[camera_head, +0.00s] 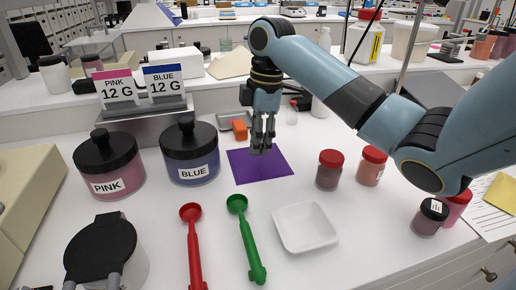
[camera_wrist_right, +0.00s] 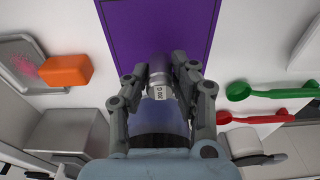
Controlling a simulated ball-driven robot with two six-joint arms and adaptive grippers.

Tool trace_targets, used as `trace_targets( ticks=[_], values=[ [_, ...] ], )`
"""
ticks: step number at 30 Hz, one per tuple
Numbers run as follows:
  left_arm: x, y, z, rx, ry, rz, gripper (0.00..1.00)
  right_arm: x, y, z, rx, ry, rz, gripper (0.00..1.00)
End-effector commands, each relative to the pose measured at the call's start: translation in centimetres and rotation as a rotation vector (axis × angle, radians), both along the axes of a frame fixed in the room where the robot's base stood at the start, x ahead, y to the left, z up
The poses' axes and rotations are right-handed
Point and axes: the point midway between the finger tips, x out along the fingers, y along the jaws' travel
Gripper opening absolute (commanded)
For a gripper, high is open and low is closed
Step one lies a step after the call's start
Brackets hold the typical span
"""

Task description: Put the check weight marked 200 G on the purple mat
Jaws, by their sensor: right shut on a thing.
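My right gripper (camera_head: 262,146) points down over the far part of the purple mat (camera_head: 266,173). It is shut on a grey metal check weight (camera_wrist_right: 160,76). The weight's white label reads 200 G in the right wrist view, between the two fingers. In the head view the fingers mostly hide the weight. The purple mat also fills the top middle of the wrist view (camera_wrist_right: 125,25). I cannot tell whether the weight touches the mat. My left gripper is not clearly in view.
A blue jar (camera_head: 190,158) and a pink jar (camera_head: 110,172) stand left of the mat. An orange block (camera_head: 239,128) lies behind it. Red-lidded jars (camera_head: 329,174) stand right. A green spoon (camera_head: 247,240), red spoon (camera_head: 193,250) and white dish (camera_head: 304,228) lie in front.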

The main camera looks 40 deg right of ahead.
Motion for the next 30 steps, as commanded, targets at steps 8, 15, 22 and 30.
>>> trace_targets(
  ticks=[8, 15, 22, 30],
  values=[
    [-0.4, 0.1, -0.1, 0.001, 0.007, 0.000, 0.40, 0.0, 0.0, -2.2, 0.000, -0.001, 0.000, 0.00],
    [-0.6, 0.1, -0.1, 0.001, 0.009, 0.000, 0.40, -0.1, 0.0, -2.5, 0.000, 0.000, 0.000, 0.27],
    [-0.6, 0.1, -0.1, 0.001, 0.010, 0.000, 0.40, -0.1, 0.0, -2.5, 0.000, 0.000, 0.000, 0.48],
    [-0.6, 0.1, -0.1, 0.001, 0.010, 0.000, 0.40, 0.0, -0.1, -2.0, -0.001, -0.002, -0.001, 0.48]
  ],
)
